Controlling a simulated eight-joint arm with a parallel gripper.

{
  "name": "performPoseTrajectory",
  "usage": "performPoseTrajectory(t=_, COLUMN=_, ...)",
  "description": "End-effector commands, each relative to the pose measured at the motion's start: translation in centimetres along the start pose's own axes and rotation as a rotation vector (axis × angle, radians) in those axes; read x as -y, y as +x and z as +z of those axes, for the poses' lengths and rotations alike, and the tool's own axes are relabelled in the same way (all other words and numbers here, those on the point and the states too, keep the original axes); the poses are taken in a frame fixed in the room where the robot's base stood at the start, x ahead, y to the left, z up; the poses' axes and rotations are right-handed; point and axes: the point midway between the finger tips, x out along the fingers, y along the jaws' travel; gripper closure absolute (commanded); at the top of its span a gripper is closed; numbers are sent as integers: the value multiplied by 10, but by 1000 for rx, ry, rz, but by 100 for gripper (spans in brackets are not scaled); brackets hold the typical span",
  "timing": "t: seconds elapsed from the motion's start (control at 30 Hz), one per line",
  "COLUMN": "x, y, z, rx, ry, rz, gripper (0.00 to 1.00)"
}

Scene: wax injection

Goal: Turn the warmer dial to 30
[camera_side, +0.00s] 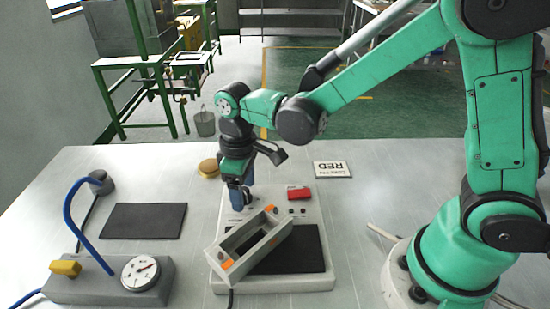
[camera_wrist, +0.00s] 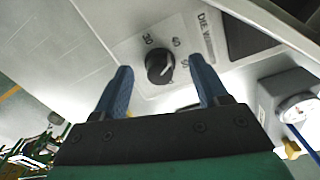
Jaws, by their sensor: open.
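The warmer dial (camera_wrist: 160,68) is a round black knob on the light warmer panel (camera_side: 316,282), with 30, 40 and 50 printed around it in the wrist view. A pale pointer mark shows on the knob's right side, away from the 30; its exact reading is hard to tell. My gripper (camera_wrist: 162,64) is open, with one blue finger on each side of the knob. I cannot tell whether they touch it. In the side view my gripper (camera_side: 241,196) points down over the panel's back left part and hides the dial.
A grey rectangular frame (camera_side: 279,239) with orange marks lies tilted across the warmer's dark pad (camera_side: 311,262). A red switch (camera_side: 298,193) is right of my gripper. A grey unit (camera_side: 100,289) with gauge and blue hose stands left. A dark mat (camera_side: 144,221) lies on the table.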

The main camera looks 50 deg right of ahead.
Motion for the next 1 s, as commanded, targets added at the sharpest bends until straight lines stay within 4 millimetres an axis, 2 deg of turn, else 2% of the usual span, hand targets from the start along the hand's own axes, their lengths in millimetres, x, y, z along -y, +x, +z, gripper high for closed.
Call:
performPoseTrajectory(t=0.17, x=0, y=0, z=0, rx=0, ry=0, rz=0, gripper=33)
performPoseTrajectory(t=0.4, x=0, y=0, z=0, rx=0, ry=0, rz=0, gripper=100)
performPoseTrajectory(t=0.77, x=0, y=0, z=0, rx=0, ry=-38, rz=0, gripper=100)
performPoseTrajectory(t=1.0, x=0, y=0, z=0, rx=0, ry=-175, rz=0, gripper=100)
